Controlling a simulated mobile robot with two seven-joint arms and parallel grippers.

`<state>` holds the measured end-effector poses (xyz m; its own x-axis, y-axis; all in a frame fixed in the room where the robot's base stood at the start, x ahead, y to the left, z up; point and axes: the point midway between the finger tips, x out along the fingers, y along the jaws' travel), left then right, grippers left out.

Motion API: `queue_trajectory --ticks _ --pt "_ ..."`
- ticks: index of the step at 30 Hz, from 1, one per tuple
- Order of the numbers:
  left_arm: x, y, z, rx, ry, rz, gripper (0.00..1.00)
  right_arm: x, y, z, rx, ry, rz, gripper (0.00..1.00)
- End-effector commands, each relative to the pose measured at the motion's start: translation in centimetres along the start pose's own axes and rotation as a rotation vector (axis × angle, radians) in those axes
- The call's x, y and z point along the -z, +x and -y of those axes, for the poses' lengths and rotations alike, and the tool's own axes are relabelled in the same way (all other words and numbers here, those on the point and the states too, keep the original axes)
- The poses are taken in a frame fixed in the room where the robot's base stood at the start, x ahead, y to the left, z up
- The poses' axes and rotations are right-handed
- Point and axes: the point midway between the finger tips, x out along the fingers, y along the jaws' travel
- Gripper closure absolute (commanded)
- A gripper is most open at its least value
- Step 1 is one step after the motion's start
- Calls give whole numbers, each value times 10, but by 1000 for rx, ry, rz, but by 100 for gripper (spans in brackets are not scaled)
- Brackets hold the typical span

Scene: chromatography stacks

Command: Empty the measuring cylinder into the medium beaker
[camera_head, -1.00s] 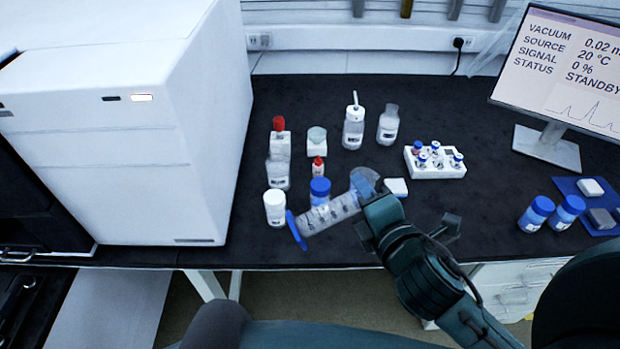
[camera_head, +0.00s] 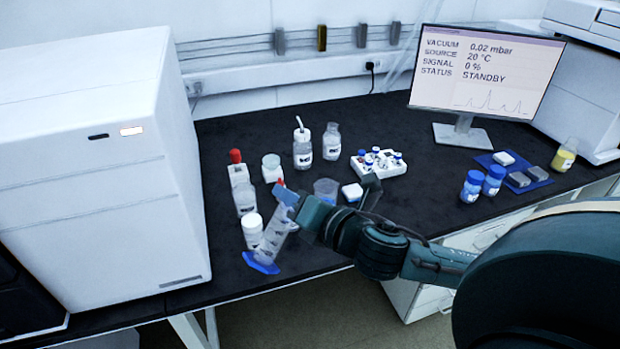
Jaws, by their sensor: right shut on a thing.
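The measuring cylinder (camera_head: 275,236) is clear with dark marks and a blue foot (camera_head: 262,263). It leans, foot down to the left and top to the right, near the table's front edge. My right gripper (camera_head: 298,207) is shut on its upper part. Whether liquid is inside, I cannot tell. A clear, bluish beaker (camera_head: 326,189) stands just behind my right gripper and looks like the medium beaker; its lower part is partly hidden. My left gripper is not in view.
A white-capped bottle (camera_head: 252,231) stands close left of the cylinder. A clear labelled vessel (camera_head: 244,199), red-capped bottle (camera_head: 238,172), wash bottle (camera_head: 302,150) and vial rack (camera_head: 379,163) stand behind. A white instrument (camera_head: 100,180) bounds the left. The black bench (camera_head: 430,185) is clear at centre right.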

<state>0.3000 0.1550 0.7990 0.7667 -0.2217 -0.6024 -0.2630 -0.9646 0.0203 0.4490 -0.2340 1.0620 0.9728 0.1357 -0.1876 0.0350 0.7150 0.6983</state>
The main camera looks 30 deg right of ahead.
Motion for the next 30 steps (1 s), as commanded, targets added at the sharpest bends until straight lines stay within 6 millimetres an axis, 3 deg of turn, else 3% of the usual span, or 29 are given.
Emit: queue_trajectory --ticks 12,30 --pt "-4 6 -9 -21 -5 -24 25 -30 25 21 -248 -496 -41 100" --pt "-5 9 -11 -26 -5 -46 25 -58 38 49 -452 -801 13 100"
